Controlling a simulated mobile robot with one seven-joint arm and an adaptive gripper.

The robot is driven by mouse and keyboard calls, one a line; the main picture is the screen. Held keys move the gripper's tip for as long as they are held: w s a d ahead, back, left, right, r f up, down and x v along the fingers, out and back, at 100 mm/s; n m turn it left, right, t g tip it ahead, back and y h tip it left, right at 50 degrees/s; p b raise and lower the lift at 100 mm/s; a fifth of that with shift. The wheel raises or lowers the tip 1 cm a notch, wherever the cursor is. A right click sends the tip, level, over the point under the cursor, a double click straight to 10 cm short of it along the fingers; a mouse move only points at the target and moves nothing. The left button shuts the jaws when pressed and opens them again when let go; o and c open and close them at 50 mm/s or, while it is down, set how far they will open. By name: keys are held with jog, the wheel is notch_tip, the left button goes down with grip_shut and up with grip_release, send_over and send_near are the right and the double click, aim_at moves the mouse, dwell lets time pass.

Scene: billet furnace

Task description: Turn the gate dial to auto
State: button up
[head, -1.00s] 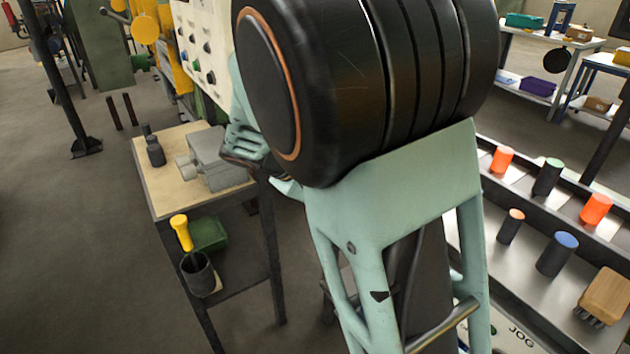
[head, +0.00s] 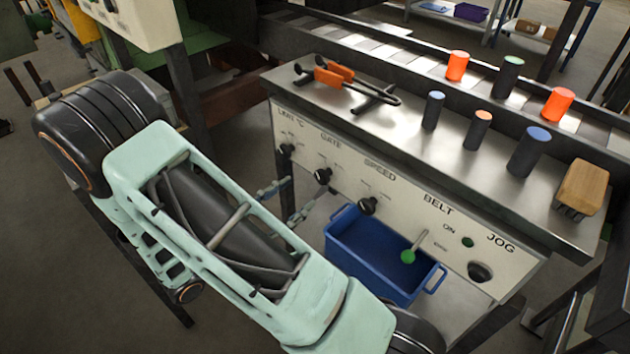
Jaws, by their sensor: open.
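The gate dial (head: 322,175) is a black knob under the word GATE on the sloped cream panel (head: 345,160) of a metal bench. Its tick labels are too small to read, and I cannot tell which setting it points to. My gripper (head: 304,192) is open and empty, with its two pale green fingers apart. It appears just below and left of the gate dial in the picture; I see no contact with the dial. My pale green and black arm fills the lower left and hides the floor behind it.
Similar black knobs flank the dial: one at left (head: 287,149) and the speed knob (head: 367,205) at right. Further right are a green-tipped belt lever (head: 413,247) and a jog button (head: 480,271). A blue crate (head: 432,280) sits below.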

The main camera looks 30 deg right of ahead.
aim_at(320, 178)
jog(key=x, duration=0.7)
jog(key=shift+w+d, duration=0.1)
jog(key=shift+d, duration=0.1)
jog(key=shift+c, duration=0.7)
jog(key=c, duration=1)
